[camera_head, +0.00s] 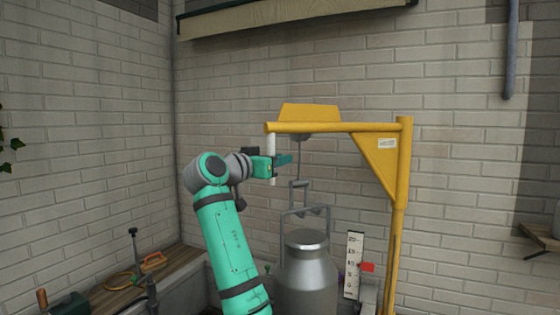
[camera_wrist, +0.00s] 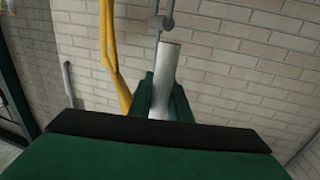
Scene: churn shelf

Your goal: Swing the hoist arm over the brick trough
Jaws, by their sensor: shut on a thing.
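The yellow hoist arm (camera_head: 340,127) reaches left from its yellow post (camera_head: 403,190). A white upright handle (camera_head: 271,145) hangs below its free end. My gripper (camera_head: 275,166) is shut on this handle, which also stands between my fingers in the wrist view (camera_wrist: 166,72). A line with a grey hook (camera_head: 299,184) hangs from the arm, right of my gripper. A grey metal churn (camera_head: 307,280) with a raised bail is below the hook; its base is out of frame. I cannot clearly make out the brick trough; a low grey wall shows behind my arm.
A white scale board (camera_head: 353,265) with a red marker (camera_head: 368,267) stands right of the churn. Brick walls close the corner. A wooden shelf (camera_head: 541,236) is at the right edge.

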